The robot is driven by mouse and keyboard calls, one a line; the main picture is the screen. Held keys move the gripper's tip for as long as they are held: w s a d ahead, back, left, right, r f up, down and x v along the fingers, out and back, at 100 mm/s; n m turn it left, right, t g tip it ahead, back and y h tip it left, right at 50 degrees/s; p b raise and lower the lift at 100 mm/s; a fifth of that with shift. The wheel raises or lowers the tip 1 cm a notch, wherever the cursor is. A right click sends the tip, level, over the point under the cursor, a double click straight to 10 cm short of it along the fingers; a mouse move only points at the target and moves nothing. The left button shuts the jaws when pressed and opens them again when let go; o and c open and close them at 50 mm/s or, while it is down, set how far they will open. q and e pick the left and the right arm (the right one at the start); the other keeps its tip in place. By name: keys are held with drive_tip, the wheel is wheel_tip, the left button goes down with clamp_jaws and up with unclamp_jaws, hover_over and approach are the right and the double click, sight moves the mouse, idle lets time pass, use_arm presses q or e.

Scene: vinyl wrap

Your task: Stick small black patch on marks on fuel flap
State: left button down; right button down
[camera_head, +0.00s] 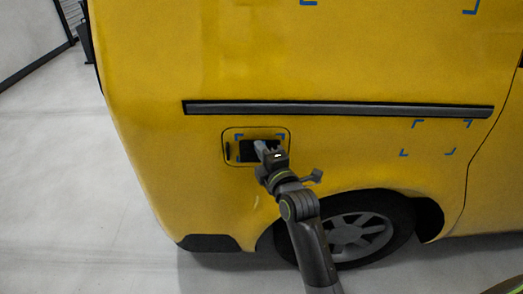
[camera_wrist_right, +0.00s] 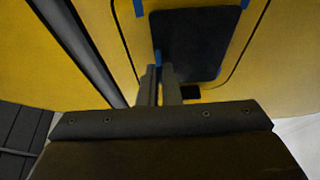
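The small black patch (camera_head: 246,153) lies within the outlined fuel flap (camera_head: 233,134) on the yellow van's side. In the wrist view the patch (camera_wrist_right: 198,45) looks flat over the flap, with blue corner marks (camera_wrist_right: 138,8) at its edges. Blue marks (camera_head: 281,137) also show at its upper corners in the head view. My right gripper (camera_head: 262,147) is in front of the patch and hides part of it. Its fingers (camera_wrist_right: 161,75) are close together, with nothing seen pinched between them. I cannot tell whether the tips touch the patch. My left gripper is out of view.
A dark trim rail (camera_head: 340,108) runs along the van above the flap. A wheel (camera_head: 355,232) is below right. More blue corner marks (camera_head: 455,151) show on the panel at right. Clear floor (camera_head: 75,190) lies to the left.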

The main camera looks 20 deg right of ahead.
drive_tip(key=shift+w+d+r, duration=0.1)
drive_tip(key=shift+w+d, duration=0.05)
drive_tip(key=shift+w, duration=0.45)
idle(1.2)
drive_tip(key=c, duration=1.6)
unclamp_jaws()
drive_tip(key=shift+o, duration=0.2)
